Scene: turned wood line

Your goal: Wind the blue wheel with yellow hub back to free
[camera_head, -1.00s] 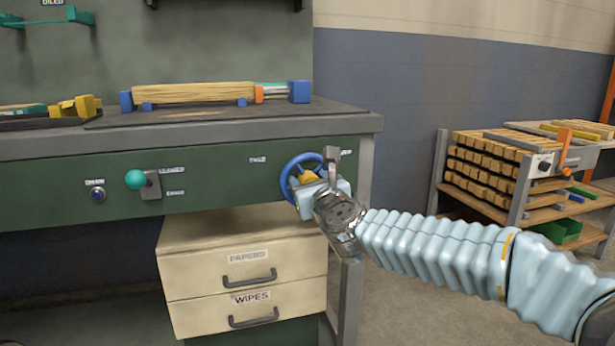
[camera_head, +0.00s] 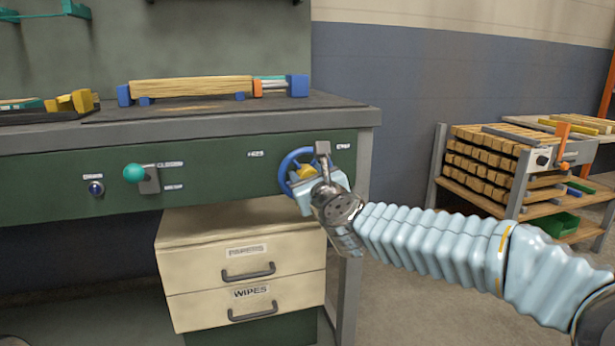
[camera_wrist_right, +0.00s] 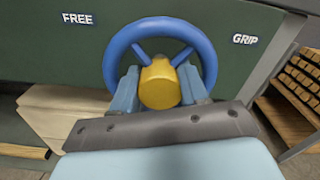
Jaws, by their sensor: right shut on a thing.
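The blue wheel (camera_head: 285,166) with its yellow hub (camera_head: 306,172) is mounted on the green front panel of the bench, near its right end. My right gripper (camera_head: 310,184) is at the wheel, its arm coming in from the right. In the right wrist view, the blue wheel (camera_wrist_right: 160,24) faces me, with two spokes slanting up from the yellow hub (camera_wrist_right: 160,85). The fingers of my right gripper (camera_wrist_right: 158,88) are shut on the wheel, one on each side of the hub. They hide its lower part. The FREE label (camera_wrist_right: 77,18) is left of the wheel, the GRIP label (camera_wrist_right: 245,39) right.
A teal-knobbed lever (camera_head: 135,173) and a blue button (camera_head: 96,188) are on the panel to the left. Cream drawers (camera_head: 240,228) stand below. A wooden piece (camera_head: 190,87) lies between blue end blocks on the bench. A shelf of wood blocks (camera_head: 490,160) stands right.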

